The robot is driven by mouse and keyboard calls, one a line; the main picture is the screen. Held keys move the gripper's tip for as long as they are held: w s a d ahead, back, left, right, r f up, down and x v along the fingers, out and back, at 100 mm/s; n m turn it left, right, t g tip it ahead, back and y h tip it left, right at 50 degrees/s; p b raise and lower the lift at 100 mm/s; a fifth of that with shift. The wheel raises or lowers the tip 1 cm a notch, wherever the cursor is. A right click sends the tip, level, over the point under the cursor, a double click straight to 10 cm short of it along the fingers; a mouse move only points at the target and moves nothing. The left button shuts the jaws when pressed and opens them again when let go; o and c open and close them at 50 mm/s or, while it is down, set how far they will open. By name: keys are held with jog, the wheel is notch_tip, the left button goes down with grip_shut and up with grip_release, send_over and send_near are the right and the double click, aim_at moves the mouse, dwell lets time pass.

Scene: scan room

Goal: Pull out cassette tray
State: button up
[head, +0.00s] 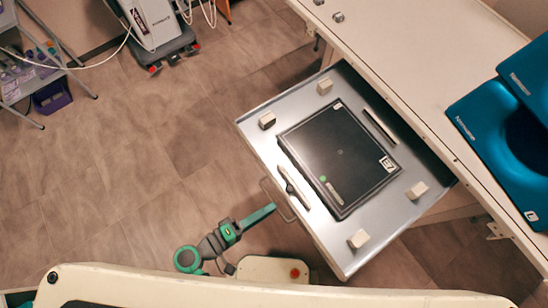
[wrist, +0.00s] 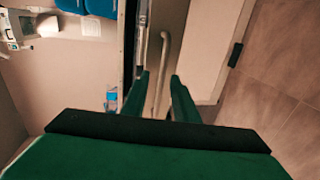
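The cassette tray (head: 262,141) is a flat grey tray sticking well out from under the long table. A black square cassette (head: 335,150) lies on it between several pale blocks. A thin loop handle (head: 274,199) is on the tray's near-left edge, and it also shows as a pale bar in the wrist view (wrist: 162,70). My gripper (head: 275,207) is at this handle. In the wrist view my gripper's green fingers (wrist: 161,76) stand apart, one on each side of the bar, with gaps visible. Contact with the bar cannot be made out.
The long cream table (head: 400,50) runs along the right, with blue cushions (head: 497,125) on it. A wheeled machine (head: 155,25) and a shelf cart (head: 40,75) stand at the upper left. The floor (head: 130,160) left of the tray is clear.

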jog(key=v, duration=0.7)
dwell(0.4)
notch_tip(320, 180, down, 11)
jog(key=s+m+g+y, duration=0.1)
jog(key=s+y, duration=0.1)
jog(key=y, duration=0.8)
jog(key=w+d+r+m+t+y, duration=0.1)
jog(key=d+r+m+t, duration=0.2)
jog(key=r, duration=0.7)
jog(key=w+d+r+m+t+y, duration=0.1)
jog(key=d+r+m+t, duration=0.2)
jog(key=d+r, duration=0.3)
notch_tip(320, 180, up, 4)
jog(key=shift+w+r+m+t, duration=0.1)
jog(key=shift+w+m+t, duration=0.2)
jog(key=shift+m, duration=0.1)
jog(key=shift+w, duration=0.1)
